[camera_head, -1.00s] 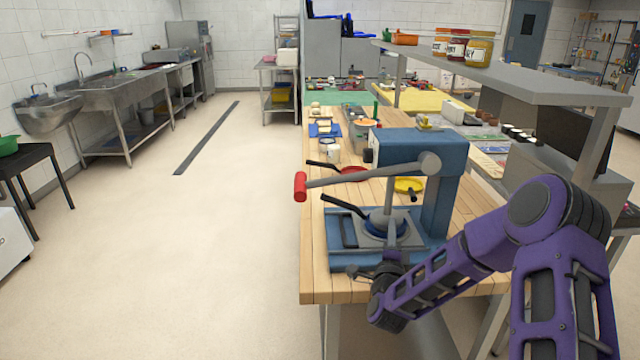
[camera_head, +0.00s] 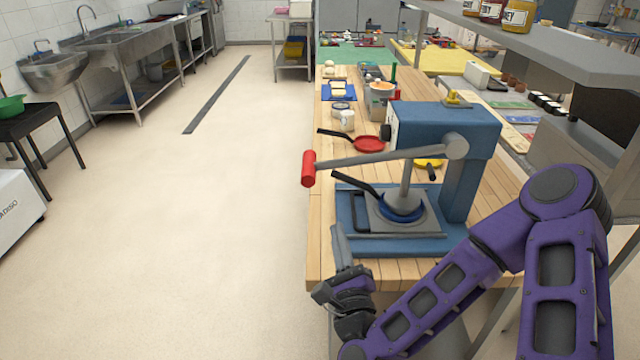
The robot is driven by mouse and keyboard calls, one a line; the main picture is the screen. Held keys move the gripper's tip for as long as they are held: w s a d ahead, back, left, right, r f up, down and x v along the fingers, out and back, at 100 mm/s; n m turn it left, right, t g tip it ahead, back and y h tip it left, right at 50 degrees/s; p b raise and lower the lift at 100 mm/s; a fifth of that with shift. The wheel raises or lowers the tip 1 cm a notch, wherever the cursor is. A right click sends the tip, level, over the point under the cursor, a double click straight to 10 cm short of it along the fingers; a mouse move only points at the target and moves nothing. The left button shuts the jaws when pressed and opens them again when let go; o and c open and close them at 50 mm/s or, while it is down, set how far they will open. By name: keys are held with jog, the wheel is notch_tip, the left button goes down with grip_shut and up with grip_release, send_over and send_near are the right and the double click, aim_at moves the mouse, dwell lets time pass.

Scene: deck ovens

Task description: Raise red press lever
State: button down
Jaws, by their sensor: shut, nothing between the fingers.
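The blue press (camera_head: 455,130) stands on the wooden table. Its grey lever arm runs left from a pivot on the press's side to a red grip, the red press lever (camera_head: 309,168), which sticks out past the table's left edge. The lever arm lies close to level, with the red end slightly lower than the pivot. A round blue pan with a dark handle (camera_head: 354,182) sits on the press base under the plunger. My gripper (camera_head: 338,232) is shut and empty, fingers pointing up. In the picture it is below and slightly right of the red grip, apart from it, by the base's left front corner.
Behind the press lie a red pan (camera_head: 369,144), a yellow pan (camera_head: 428,164), a white cup (camera_head: 347,119) and an orange-filled container (camera_head: 381,98). A grey shelf (camera_head: 560,52) hangs over the right side.

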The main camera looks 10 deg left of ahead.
jog(key=shift+w+f, duration=0.1)
jog(key=shift+w, duration=0.05)
jog(key=w+a+r+b, duration=0.3)
jog(key=w+a+r, duration=0.2)
jog(key=w, duration=0.3)
jog(key=shift+w+a+r+b, duration=0.15)
jog(key=shift+a+r+b, duration=0.05)
jog(key=shift+a+b, duration=0.25)
